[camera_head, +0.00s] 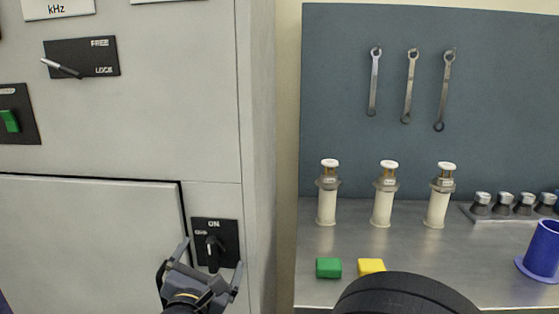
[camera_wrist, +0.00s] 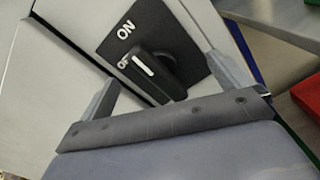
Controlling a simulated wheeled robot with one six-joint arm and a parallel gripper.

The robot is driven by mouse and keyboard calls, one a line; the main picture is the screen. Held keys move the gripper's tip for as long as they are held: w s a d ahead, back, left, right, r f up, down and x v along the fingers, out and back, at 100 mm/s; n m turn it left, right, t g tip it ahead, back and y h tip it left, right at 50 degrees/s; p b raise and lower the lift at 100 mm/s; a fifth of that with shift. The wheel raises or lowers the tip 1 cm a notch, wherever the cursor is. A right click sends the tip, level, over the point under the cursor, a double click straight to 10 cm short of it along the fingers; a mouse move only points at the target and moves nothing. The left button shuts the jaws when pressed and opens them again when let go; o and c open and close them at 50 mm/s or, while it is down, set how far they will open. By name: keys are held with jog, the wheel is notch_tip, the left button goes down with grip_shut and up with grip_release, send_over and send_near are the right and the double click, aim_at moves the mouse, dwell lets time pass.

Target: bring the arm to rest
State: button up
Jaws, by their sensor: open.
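My gripper (camera_head: 212,268) is open in front of the grey cabinet's black switch plate (camera_head: 231,230), low in the head view. The plate carries a black rotary knob (camera_head: 213,252) and the words ON and OFF. In the wrist view, my gripper (camera_wrist: 165,80) has its two fingers spread on either side of the knob (camera_wrist: 152,72), with nothing held. The knob's white line points up and left, close to the OFF mark. Whether a finger touches the plate I cannot tell.
A lever (camera_head: 62,68) marked FREE and LOCK and a green switch (camera_head: 10,121) sit on the cabinet (camera_head: 150,130). On the right bench (camera_head: 480,260) stand several white cylinders, a green block (camera_head: 328,268), a yellow block (camera_head: 371,266) and a blue cup (camera_head: 543,250). Wrenches (camera_head: 411,85) hang behind.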

jog(key=n+p, duration=0.3)
jog(key=p, duration=0.2)
jog(key=shift+r, duration=0.2)
jog(key=shift+f+n+p, duration=0.15)
jog(key=shift+n+p, duration=0.7)
jog(key=shift+n, duration=0.15)
